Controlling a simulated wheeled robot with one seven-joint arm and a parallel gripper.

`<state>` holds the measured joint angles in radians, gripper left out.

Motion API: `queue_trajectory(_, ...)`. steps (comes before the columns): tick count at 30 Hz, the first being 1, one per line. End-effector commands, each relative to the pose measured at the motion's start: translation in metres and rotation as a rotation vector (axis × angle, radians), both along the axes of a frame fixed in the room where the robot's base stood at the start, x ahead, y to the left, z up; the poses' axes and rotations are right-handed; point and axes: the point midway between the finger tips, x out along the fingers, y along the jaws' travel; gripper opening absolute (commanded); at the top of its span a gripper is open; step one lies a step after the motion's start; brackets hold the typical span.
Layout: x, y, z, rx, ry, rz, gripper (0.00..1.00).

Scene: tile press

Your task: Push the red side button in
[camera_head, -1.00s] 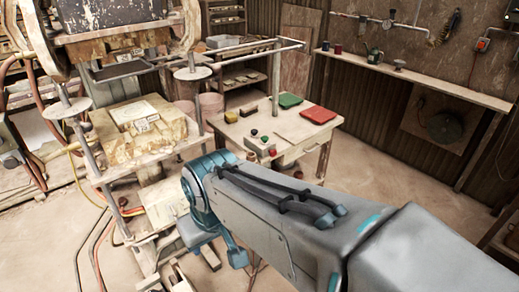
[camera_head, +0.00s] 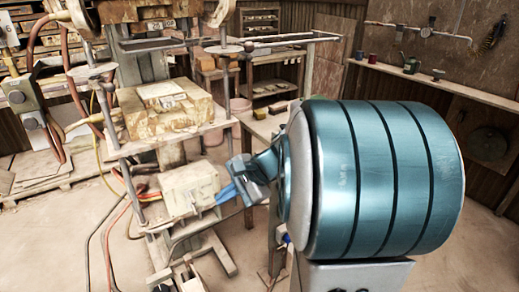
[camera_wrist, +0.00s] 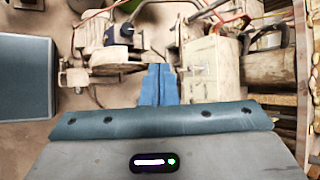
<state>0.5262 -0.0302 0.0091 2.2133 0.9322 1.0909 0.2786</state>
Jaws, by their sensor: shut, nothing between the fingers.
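My gripper (camera_head: 222,196) has blue fingers that are closed together and empty. In the head view its tips are at the right side of a cream box (camera_head: 188,186) low on the press frame. Whether they touch the box cannot be told. In the wrist view the shut fingers (camera_wrist: 158,72) point up the picture, and the cream box (camera_wrist: 213,68) stands just right of them. I cannot make out a red side button in either view; the gripper or the box may hide it.
The press table with a stained block (camera_head: 140,122) stands above the box. Red and yellow hoses (camera_head: 118,205) hang at its left. A wooden side table (camera_head: 262,122) is partly hidden behind my arm.

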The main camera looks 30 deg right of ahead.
Motion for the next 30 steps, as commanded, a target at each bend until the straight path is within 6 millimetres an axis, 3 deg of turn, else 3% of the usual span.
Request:
queue_trajectory(1, 0.014, -0.018, -0.019, 0.077, 0.007, -0.09, 0.0)
queue_trajectory(6, 0.054, -0.082, -0.041, 0.341, -0.01, -0.373, 0.0)
queue_trajectory(8, 0.065, -0.11, -0.05, 0.433, -0.026, -0.471, 0.0)
queue_trajectory(12, 0.082, -0.184, -0.072, 0.651, -0.079, -0.692, 0.0)
queue_trajectory(16, 0.083, -0.26, -0.095, 0.844, -0.153, -0.882, 0.0)
queue_trajectory(21, 0.067, -0.344, -0.12, 1.045, -0.261, -1.068, 0.0)
queue_trajectory(25, 0.054, -0.384, -0.132, 1.137, -0.323, -1.149, 0.0)
queue_trajectory(30, 0.046, -0.404, -0.136, 1.185, -0.357, -1.187, 0.0)
